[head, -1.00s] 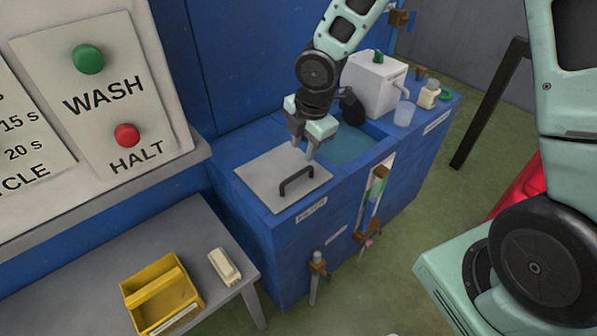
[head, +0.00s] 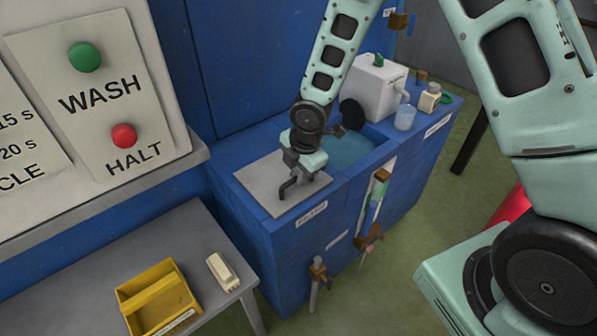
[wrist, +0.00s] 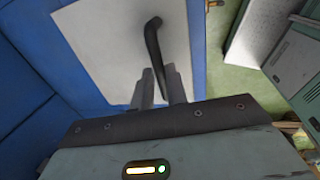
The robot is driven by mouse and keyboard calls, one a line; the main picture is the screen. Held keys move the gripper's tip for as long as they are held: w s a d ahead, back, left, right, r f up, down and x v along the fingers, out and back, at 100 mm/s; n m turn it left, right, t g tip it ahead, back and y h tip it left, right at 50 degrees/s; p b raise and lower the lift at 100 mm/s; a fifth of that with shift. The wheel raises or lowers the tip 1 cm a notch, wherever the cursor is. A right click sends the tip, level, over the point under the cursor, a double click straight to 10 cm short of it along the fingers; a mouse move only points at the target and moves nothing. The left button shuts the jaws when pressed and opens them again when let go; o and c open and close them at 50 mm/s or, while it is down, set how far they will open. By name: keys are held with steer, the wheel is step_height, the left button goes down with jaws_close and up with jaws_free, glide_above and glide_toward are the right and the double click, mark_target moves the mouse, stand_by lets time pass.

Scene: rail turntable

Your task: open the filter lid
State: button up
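The filter lid (head: 258,183) is a flat grey plate lying closed on the blue tank, above the front label. Its dark bar handle (head: 287,189) stands up near the front edge. My gripper (head: 299,176) is down at the handle, hiding its right part in the head view. In the wrist view the lid (wrist: 105,40) looks pale, and the black handle (wrist: 154,45) runs down between my two fingertips (wrist: 160,88). The fingers are close together with the handle between them, and they look shut on it.
An open basin of water (head: 345,150) lies right of the lid. A white box (head: 373,85) and a clear cup (head: 405,117) stand behind it. Valves (head: 318,270) stick out at the tank's front. A grey bench holds a yellow bin (head: 155,300) and a pale block (head: 222,272).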

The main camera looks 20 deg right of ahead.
jaws_close()
steer(key=shift+r, duration=0.15)
